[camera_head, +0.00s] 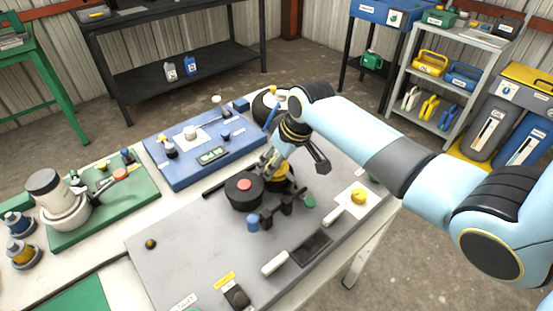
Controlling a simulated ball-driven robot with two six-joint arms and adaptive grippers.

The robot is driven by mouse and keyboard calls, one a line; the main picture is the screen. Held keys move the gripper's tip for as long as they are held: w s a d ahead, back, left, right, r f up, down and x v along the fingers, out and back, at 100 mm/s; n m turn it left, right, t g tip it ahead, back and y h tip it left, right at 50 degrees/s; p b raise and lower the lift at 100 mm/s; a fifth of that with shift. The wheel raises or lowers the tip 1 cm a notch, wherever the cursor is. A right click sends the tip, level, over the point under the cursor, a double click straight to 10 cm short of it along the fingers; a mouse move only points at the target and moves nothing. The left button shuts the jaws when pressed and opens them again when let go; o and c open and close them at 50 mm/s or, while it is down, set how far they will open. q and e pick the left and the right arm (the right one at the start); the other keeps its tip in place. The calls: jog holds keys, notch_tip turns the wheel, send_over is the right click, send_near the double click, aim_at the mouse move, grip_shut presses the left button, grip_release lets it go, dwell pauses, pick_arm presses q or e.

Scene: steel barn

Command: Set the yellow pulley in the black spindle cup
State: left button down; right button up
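My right gripper (297,166) reaches down from the right over the grey board (185,245). One dark finger stands out to the right, clear of anything; the other is hard to make out. Yellow shows just below the gripper, on a round piece (284,185) partly hidden by it and by dark parts; I cannot tell whether this is the pulley or whether it is seated. A small yellow round part (358,196) lies on a white patch to the right. A black round housing with a red top (243,190) stands left of the gripper; I cannot tell which black part is the spindle cup. My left gripper is out of view.
A blue cap (253,221) and black brackets stand in front of the housing. A white-handled tool (275,263) lies nearer. A blue board (205,150) and green board (105,205) lie behind and left. The grey board's left part is mostly clear.

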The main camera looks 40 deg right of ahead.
jog(key=shift+f, duration=0.15)
jog(key=o, duration=1)
jog(key=shift+r, duration=0.3)
jog(key=v, duration=1.1)
jog(key=shift+s+r, duration=0.2)
jog(key=shift+r, duration=0.15)
